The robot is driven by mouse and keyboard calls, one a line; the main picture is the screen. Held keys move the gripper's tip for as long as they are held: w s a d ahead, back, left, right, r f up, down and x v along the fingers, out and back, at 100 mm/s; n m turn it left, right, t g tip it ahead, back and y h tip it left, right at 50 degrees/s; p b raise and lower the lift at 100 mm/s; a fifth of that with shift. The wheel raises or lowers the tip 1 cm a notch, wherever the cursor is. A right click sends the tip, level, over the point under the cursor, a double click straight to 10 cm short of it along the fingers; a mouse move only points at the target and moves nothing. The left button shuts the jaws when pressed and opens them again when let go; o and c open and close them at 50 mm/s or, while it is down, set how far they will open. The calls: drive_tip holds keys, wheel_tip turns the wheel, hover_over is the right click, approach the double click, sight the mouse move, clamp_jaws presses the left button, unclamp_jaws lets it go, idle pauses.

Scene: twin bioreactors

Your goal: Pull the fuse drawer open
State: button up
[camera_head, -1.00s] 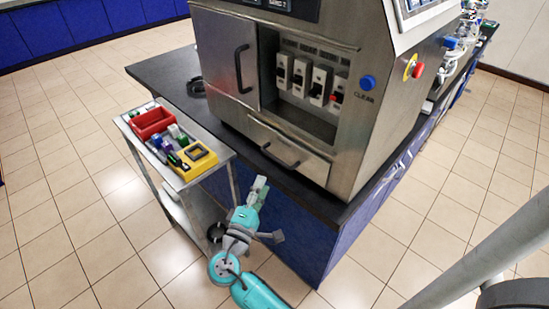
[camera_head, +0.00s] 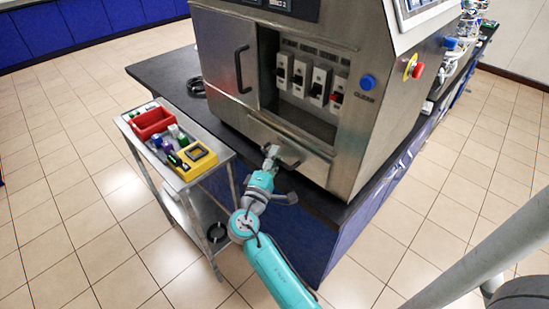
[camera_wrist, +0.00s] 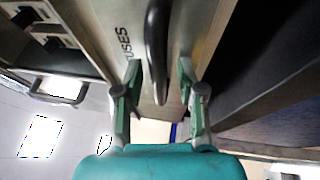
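The fuse drawer (camera_head: 300,143) is a low metal front on the steel cabinet, below the recess with the fuses. In the wrist view its face (camera_wrist: 191,22) carries the lettering "USES", partly cut off. Its dark bar handle (camera_wrist: 157,45) runs between my two fingers, which stand apart on either side of it. My gripper (camera_head: 271,154) is at the left part of the handle (camera_head: 290,163) in the head view. In the wrist view my gripper (camera_wrist: 160,75) is open, with gaps between the fingers and the handle. The drawer looks flush with the cabinet.
The steel cabinet (camera_head: 228,107) stands on a dark bench top (camera_head: 160,73). A small trolley (camera_head: 223,153) with a red bin (camera_head: 151,122) and a yellow box (camera_head: 199,160) stands close at the left. Open tiled floor lies right of the bench.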

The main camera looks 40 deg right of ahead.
clamp_jaws()
drive_tip(key=a, duration=1.6)
drive_tip(key=shift+s+a, duration=0.25)
drive_tip(key=shift+s, duration=0.05)
unclamp_jaws()
drive_tip(key=v, duration=1.2)
